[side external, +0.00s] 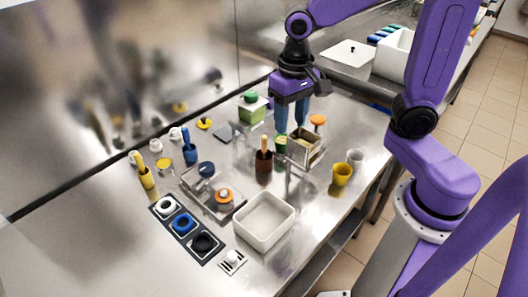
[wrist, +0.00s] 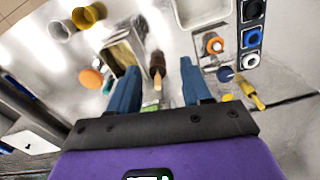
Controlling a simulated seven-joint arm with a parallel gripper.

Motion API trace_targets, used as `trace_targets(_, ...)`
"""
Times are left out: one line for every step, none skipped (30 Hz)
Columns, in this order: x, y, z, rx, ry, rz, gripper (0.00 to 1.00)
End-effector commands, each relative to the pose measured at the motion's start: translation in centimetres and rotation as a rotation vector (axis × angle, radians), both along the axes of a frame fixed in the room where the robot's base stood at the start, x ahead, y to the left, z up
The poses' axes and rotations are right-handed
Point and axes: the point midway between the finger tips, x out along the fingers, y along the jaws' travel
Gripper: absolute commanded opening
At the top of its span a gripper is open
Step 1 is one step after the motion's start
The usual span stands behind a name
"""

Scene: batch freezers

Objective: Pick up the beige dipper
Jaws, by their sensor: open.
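I see no dipper that is plainly beige all over. The closest match is a dark brown cup with a light tan handle (side external: 264,148), standing on the steel counter; it also shows in the wrist view (wrist: 157,62), with its tan handle toward me. My gripper (side external: 291,122) is open and empty, pointing down above the counter, to the right of and behind the brown cup in the side view. In the wrist view, the brown cup lies between the two blue fingers of my gripper (wrist: 160,66), with no visible contact.
A square metal tin (side external: 304,147) and an orange-topped item (side external: 318,121) stand right of the brown cup. A green-lidded container (side external: 251,107) stands behind it. A white tray (side external: 265,222) and yellow cup (side external: 341,174) are nearer. A yellow handled holder (side external: 146,177) stands left.

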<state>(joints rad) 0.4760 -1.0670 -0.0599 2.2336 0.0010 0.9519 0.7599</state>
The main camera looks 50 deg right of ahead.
Motion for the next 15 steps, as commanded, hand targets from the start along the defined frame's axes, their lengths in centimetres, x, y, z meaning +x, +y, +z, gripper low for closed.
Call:
trace_targets(1.2, -0.1, 0.0, -0.001, 0.002, -0.092, 0.49)
trace_targets(1.9, -0.2, 0.0, -0.001, 0.003, -0.147, 0.49)
trace_targets(2.8, -0.4, 0.0, 0.000, 0.004, -0.219, 0.49)
trace_targets(3.4, -0.5, 0.0, 0.000, 0.004, -0.273, 0.49)
trace_targets(4.0, -0.7, 0.0, 0.000, 0.005, -0.328, 0.49)
trace_targets(4.8, -0.9, 0.0, 0.000, 0.006, -0.401, 0.49)
trace_targets(5.5, -1.1, 0.0, 0.001, 0.006, -0.456, 0.49)
trace_targets(6.0, -1.3, 0.0, 0.001, 0.007, -0.511, 0.49)
trace_targets(6.8, -1.6, 0.0, 0.001, 0.008, -0.583, 0.49)
trace_targets(7.4, -1.9, -0.1, 0.000, 0.009, -0.637, 0.49)
trace_targets(7.9, -2.1, -0.1, 0.001, 0.009, -0.692, 0.49)
trace_targets(8.6, -2.5, -0.1, 0.001, 0.010, -0.765, 0.49)
trace_targets(9.1, -2.8, -0.2, 0.001, 0.011, -0.818, 0.49)
trace_targets(9.6, -3.1, -0.2, 0.001, 0.011, -0.868, 0.49)
trace_targets(10.1, -3.5, -0.2, 0.001, 0.012, -0.934, 0.49)
